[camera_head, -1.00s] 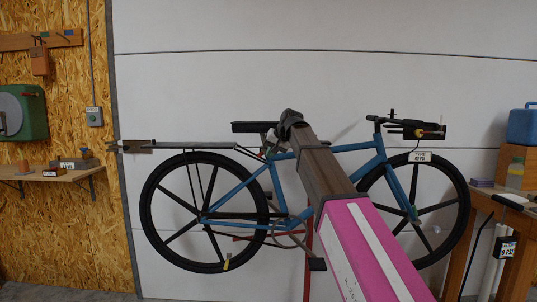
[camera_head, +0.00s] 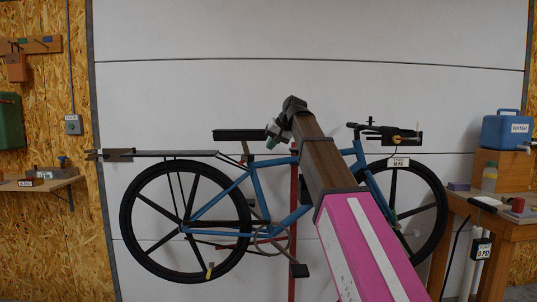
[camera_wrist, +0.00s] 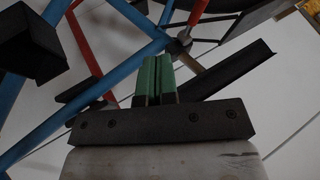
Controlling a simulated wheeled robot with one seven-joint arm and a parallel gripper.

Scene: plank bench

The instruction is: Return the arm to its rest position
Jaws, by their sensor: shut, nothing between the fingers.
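My arm reaches up and forward in the head view, with a pink and white section near me and a brown section beyond. My gripper (camera_head: 273,133) is at its far end, in front of the blue bicycle (camera_head: 215,202), near the seat in the picture. The gap between it and the bicycle cannot be told. In the wrist view my gripper (camera_wrist: 156,77) shows green fingers closed together with nothing between them. Blue and red tubes (camera_wrist: 88,45) of the bicycle and its stand lie behind the fingers. My arm hides the middle of the bicycle.
A wooden bench (camera_head: 470,212) at right holds a blue water container (camera_head: 503,130) and small items. A small shelf (camera_head: 45,184) is on the chipboard wall at left. A white panelled wall (camera_head: 300,40) stands behind the bicycle.

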